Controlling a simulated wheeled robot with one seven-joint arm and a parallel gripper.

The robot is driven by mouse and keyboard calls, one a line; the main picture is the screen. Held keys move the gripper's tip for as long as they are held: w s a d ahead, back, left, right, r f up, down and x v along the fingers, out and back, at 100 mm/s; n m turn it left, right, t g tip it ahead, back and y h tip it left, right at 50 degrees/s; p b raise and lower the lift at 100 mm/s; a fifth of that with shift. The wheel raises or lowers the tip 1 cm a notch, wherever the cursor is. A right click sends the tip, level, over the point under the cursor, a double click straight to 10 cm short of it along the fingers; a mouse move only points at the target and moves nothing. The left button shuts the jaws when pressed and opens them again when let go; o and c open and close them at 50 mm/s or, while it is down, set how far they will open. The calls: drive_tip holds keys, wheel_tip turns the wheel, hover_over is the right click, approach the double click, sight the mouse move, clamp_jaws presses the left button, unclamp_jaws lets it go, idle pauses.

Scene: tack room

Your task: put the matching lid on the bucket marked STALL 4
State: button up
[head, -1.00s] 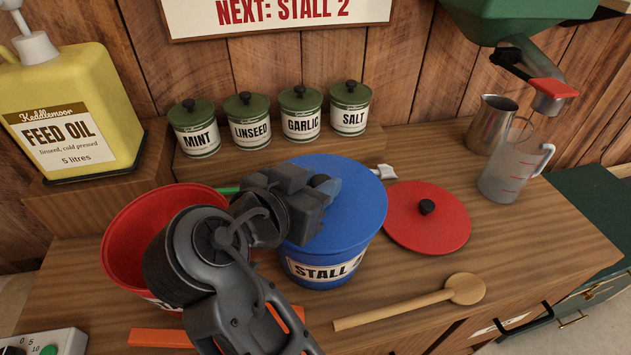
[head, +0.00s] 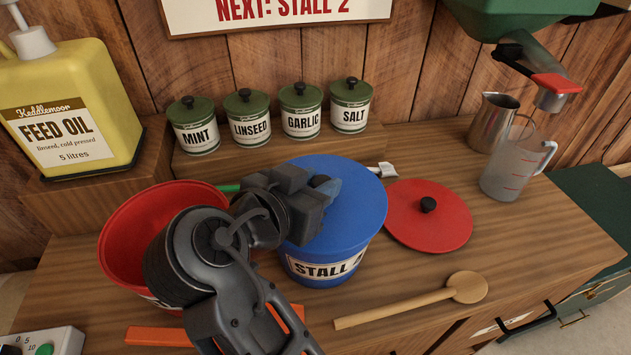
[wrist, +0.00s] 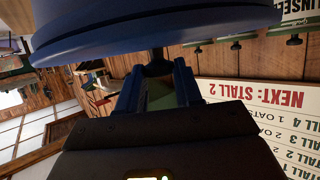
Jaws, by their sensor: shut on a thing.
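A blue bucket (head: 335,262) stands mid-bench, its label reading STALL with the numeral hard to make out. A blue lid (head: 352,190) covers its mouth; I cannot tell whether it is fully seated. My gripper (head: 318,192) is above the lid's left part, shut on its dark knob, which is mostly hidden in the head view. In the wrist view the lid (wrist: 150,30) and its knob (wrist: 157,62) show at my fingers. An open red bucket (head: 125,240) stands to the left, partly behind my arm, its label mostly hidden. A red lid (head: 445,228) with a black knob lies flat to the right.
A wooden spoon (head: 405,303) lies in front. Several green-lidded tins (head: 247,128) stand on a raised shelf behind. A feed oil jug (head: 75,110) is at left, a clear jug (head: 507,172) and metal jug (head: 488,125) at right. An orange strip (head: 155,337) lies in front of the red bucket.

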drive_tip(key=shift+f, duration=0.15)
drive_tip(key=o, duration=0.8)
drive_tip(key=p+v, duration=0.3)
drive_tip(key=v, duration=0.8)
drive_tip(key=shift+a, duration=0.1)
idle(0.6)
